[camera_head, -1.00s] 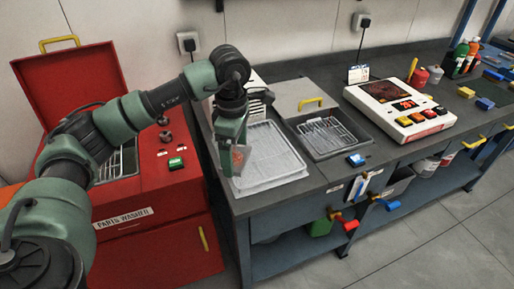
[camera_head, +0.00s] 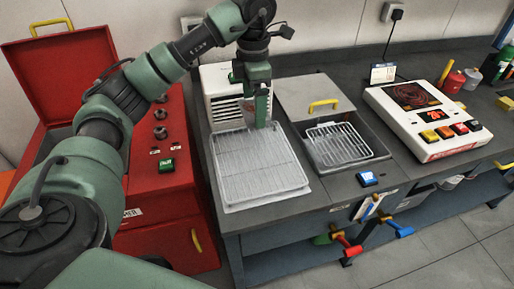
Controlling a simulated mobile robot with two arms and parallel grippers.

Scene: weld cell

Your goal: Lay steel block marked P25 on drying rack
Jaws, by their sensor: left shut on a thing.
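The drying rack (camera_head: 262,172) is a pale wire grid on a white tray, flat on the dark bench. My left gripper (camera_head: 260,120) points down over the back part of the rack. It is shut on a small grey block (camera_head: 249,112), mostly hidden by the green fingers. The block's marking cannot be read here. Whether the block touches the rack is hard to tell. My right gripper is not in view.
A white vented unit (camera_head: 222,94) stands just behind the rack. To the right are a basin with a wire basket (camera_head: 338,144), a blue item (camera_head: 367,179) and a white console with coloured buttons (camera_head: 425,120). The open red parts washer (camera_head: 165,195) stands at left.

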